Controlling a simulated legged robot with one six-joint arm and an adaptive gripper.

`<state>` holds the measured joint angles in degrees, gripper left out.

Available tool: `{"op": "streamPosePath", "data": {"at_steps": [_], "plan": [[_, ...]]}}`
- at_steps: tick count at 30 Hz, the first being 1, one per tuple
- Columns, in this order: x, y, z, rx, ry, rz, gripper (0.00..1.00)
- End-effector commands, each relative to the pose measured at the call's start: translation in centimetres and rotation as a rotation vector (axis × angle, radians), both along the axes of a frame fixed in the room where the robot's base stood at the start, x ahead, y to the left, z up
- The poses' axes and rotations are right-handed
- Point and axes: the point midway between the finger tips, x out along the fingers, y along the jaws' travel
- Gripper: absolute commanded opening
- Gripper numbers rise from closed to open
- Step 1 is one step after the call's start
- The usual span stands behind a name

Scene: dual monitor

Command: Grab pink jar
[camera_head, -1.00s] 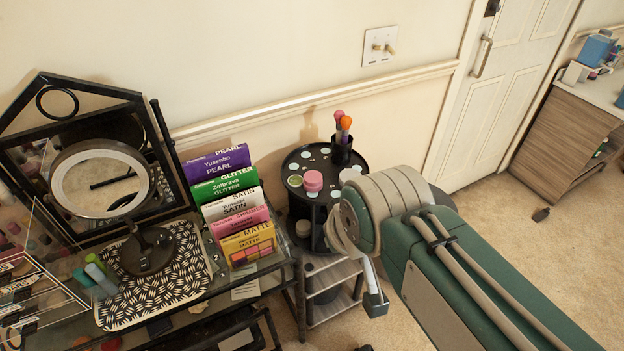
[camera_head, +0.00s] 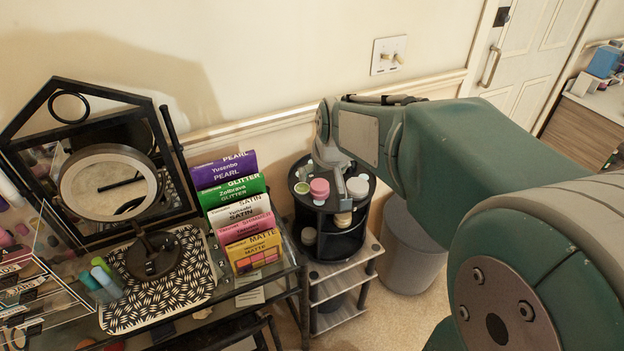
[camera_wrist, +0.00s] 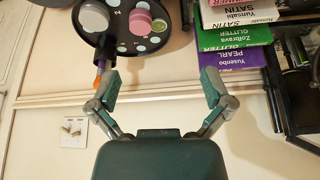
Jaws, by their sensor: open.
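The pink jar (camera_head: 320,188) stands upright on the round black top (camera_head: 303,198) of a small organizer. In the wrist view the pink jar (camera_wrist: 140,21) shows near the top edge, beyond my fingertips and left of the middle of their gap. My gripper (camera_wrist: 161,84) is open and empty, its two fingers spread wide. In the head view my arm reaches over the organizer from the right, and one finger shows just right of the jar; the rest of the gripper is mostly hidden. The gripper does not appear to touch the jar.
A grey-white jar (camera_wrist: 94,17) stands beside the pink one, and a green-topped round item (camera_wrist: 159,25) lies on its other side. An orange brush tip (camera_wrist: 98,78) is close to my left-hand finger in the wrist view. Upright palettes (camera_head: 232,200) stand left of the organizer.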

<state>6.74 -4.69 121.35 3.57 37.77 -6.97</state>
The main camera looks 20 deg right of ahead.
Motion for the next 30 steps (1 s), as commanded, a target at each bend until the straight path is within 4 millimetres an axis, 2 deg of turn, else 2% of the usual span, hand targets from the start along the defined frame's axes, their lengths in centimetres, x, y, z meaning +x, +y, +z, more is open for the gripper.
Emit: {"op": "streamPosePath", "data": {"at_steps": [1,6,12,20,27,30], "plan": [[1.6,-0.6,-1.1,0.001,0.010,-0.006,1.00],[6.4,-2.7,-4.8,0.002,0.021,-0.021,1.00],[10.4,-4.9,-9.1,0.000,0.028,-0.035,1.00],[11.9,-5.6,-11.5,-0.001,0.030,-0.040,1.00],[13.4,-5.7,-14.9,-0.001,0.030,-0.039,1.00],[13.7,-5.7,-15.5,-0.001,0.028,-0.039,1.00]]}}
